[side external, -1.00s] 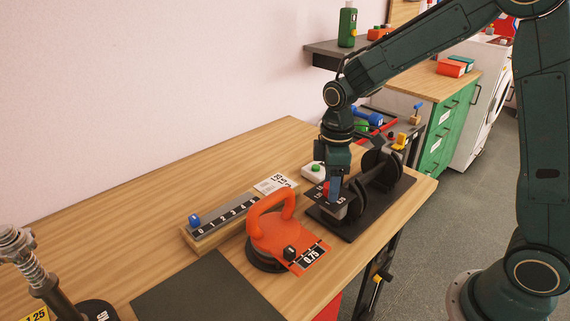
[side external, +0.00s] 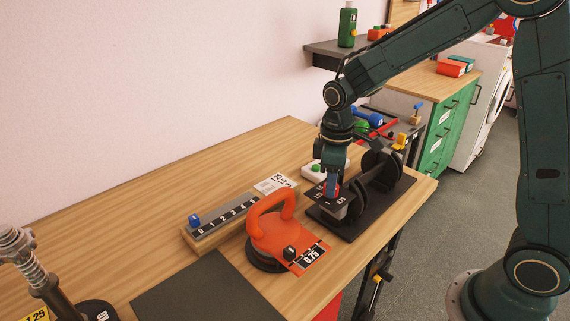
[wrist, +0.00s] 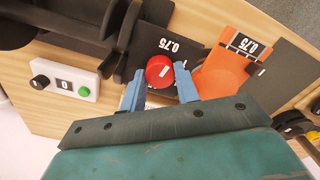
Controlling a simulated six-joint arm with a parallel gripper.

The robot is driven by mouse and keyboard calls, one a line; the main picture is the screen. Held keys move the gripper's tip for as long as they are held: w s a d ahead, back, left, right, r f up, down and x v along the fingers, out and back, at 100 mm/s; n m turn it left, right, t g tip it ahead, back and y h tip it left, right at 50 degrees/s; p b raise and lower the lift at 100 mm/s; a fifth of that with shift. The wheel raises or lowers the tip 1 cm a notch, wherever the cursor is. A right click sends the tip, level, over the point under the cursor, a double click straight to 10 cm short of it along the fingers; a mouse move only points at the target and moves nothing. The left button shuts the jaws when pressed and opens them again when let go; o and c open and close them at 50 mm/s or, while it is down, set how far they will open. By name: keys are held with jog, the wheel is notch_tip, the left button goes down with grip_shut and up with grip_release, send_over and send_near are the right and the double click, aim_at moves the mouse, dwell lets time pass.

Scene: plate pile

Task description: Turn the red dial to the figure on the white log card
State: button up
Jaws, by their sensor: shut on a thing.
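My gripper (wrist: 160,80) is shut on the red dial, one blue finger on each side. In the side view my gripper (side external: 331,185) points down at the dark panel and hides most of the dial. A white card (side external: 277,184) with dark print lies behind the slider rail. It may be the log card; its print is too small to read surely.
An orange handled lifter (side external: 272,228) with a 0.75 scale stands left of the panel. A numbered rail (side external: 222,220) with a blue knob lies further left. Black round plates (side external: 381,167) stand close on the right. A white box (wrist: 68,80) with a green button is near.

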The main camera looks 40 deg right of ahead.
jog(key=m, duration=1)
jog(key=shift+m, duration=0.4)
jog(key=m, duration=1)
jog(key=shift+m, duration=0.3)
jog(key=o, duration=1)
jog(key=shift+r, duration=0.1)
